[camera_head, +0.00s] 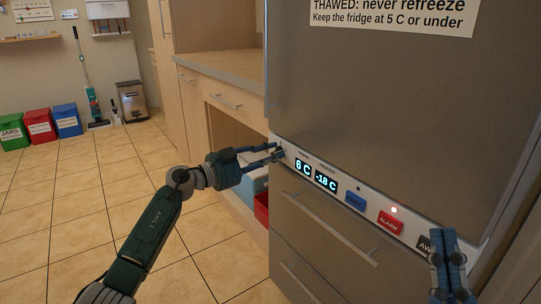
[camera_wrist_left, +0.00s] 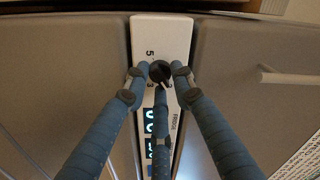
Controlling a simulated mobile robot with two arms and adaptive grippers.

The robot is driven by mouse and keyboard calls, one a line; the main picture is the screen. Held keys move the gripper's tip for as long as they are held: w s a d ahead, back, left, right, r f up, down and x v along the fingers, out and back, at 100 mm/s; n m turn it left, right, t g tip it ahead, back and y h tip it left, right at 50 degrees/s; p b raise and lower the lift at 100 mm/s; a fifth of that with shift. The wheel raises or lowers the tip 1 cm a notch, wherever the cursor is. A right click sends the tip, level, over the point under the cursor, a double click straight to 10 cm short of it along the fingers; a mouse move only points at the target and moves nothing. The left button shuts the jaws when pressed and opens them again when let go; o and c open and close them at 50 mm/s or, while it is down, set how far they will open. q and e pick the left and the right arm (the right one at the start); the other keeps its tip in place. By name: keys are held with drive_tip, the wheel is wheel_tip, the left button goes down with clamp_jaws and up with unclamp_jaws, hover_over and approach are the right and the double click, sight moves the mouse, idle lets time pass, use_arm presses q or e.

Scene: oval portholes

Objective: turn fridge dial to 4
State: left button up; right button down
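The fridge dial (camera_wrist_left: 160,72) is a small dark round knob on the white control strip, with printed numbers beside it; I can make out a 5 and what looks like a 3. In the head view the dial (camera_head: 280,153) is mostly hidden by my left gripper (camera_head: 276,152). The left wrist view shows this gripper (camera_wrist_left: 159,73) with its fingers spread around the dial, tips close to its sides; contact is unclear. The fridge display (camera_head: 303,168) reads 6 C. My right gripper (camera_head: 450,262) is low at the right, before the strip, its fingers close together.
A second display (camera_head: 326,182) reads -18 C. A blue button (camera_head: 355,201), a red ALARM button (camera_head: 390,222) and a dark button (camera_head: 426,243) follow along the strip. A drawer handle (camera_head: 328,228) runs below. Open tiled floor lies left.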

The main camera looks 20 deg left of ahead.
use_arm(q)
clamp_jaws()
use_arm(e)
drive_tip(key=shift+w+f+g, duration=0.3)
drive_tip(key=shift+w, duration=0.05)
